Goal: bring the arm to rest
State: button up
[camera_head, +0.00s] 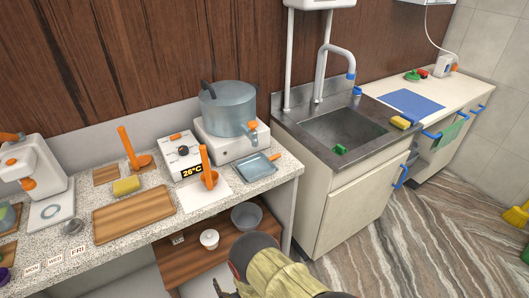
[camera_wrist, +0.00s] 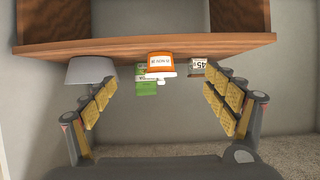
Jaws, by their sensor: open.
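My gripper (camera_wrist: 163,98) shows in the wrist view with its two yellow-padded fingers spread wide apart and nothing between them. In the head view my arm reaches in at the bottom centre, in front of the counter's lower shelf. The gripper is mostly hidden there; only a dark part of it (camera_head: 226,289) shows at the bottom edge. The wrist view looks toward the shelf upside down, with the shelf board (camera_wrist: 150,46) beyond the fingertips.
The wrist view shows an orange-and-white tub (camera_wrist: 160,65), a green box (camera_wrist: 147,87) and a small label (camera_wrist: 198,67). The speckled counter (camera_head: 160,190) is above. Open floor (camera_head: 400,245) lies right.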

jog(key=s+d+f+g+h, duration=0.5)
jog(key=s+d+f+g, duration=0.25)
jog(key=s, duration=0.35)
jog(key=s+d+r+m, duration=0.2)
jog(key=d+r, duration=0.6)
jog(key=r, duration=1.2)
jog(key=s+d+r+m+t+h+p, duration=0.1)
jog(key=s+d+r, duration=0.3)
jog(key=r, duration=1.7)
jog(key=s+d+r+m+t, duration=0.1)
jog(key=s+d+r+m, duration=0.2)
jog(key=d+r, duration=1)
jog(key=shift+s+r+h, duration=0.4)
jog(key=shift+s+r, duration=0.15)
jog(key=shift+r, duration=3.7)
